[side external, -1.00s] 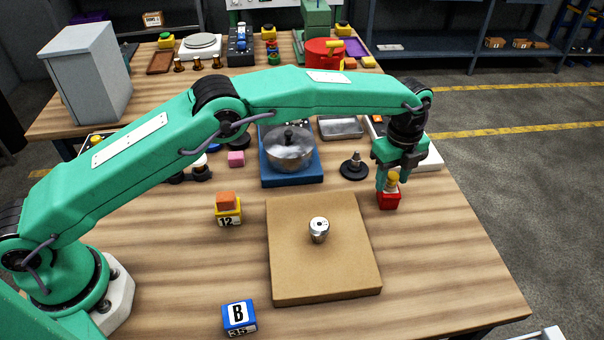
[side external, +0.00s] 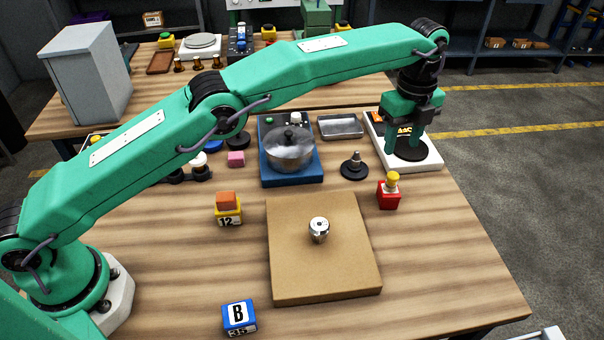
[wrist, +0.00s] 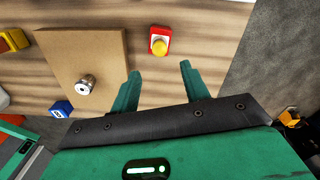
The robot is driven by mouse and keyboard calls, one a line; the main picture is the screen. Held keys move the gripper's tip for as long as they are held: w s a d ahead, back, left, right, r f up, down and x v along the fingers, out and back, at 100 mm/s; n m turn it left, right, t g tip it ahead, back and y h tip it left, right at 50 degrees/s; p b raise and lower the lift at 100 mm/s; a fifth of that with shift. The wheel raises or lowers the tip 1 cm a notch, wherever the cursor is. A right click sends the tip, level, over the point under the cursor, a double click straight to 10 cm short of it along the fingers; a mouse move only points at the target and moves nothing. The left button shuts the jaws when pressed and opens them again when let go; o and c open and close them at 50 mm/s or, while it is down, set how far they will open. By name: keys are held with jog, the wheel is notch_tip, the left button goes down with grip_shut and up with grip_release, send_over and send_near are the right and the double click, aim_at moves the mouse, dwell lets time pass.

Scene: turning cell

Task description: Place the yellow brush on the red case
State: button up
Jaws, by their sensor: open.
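The red case (side external: 387,200) stands on the wooden table, right of the tan board. The yellow brush (side external: 393,178) sits upright on top of the case, with its yellow end uppermost. In the wrist view the red case (wrist: 167,34) shows from above with the yellow brush (wrist: 159,47) on it, beyond my fingertips. My gripper (side external: 404,147) is open and empty, pointing down above the white unit with a black disc, behind the case and apart from it. Its two spread fingers (wrist: 160,72) also show in the wrist view, with nothing between them.
The tan board (side external: 325,275) bears a small metal knob-like part (side external: 319,228). A black disc with a metal stub (side external: 354,167) stands left of the case. Behind are a blue unit with a metal pot (side external: 289,155) and the white unit (side external: 430,163). The table's front right is clear.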

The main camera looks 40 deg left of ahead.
jog(key=shift+r, duration=0.85)
jog(key=shift+r, duration=0.1)
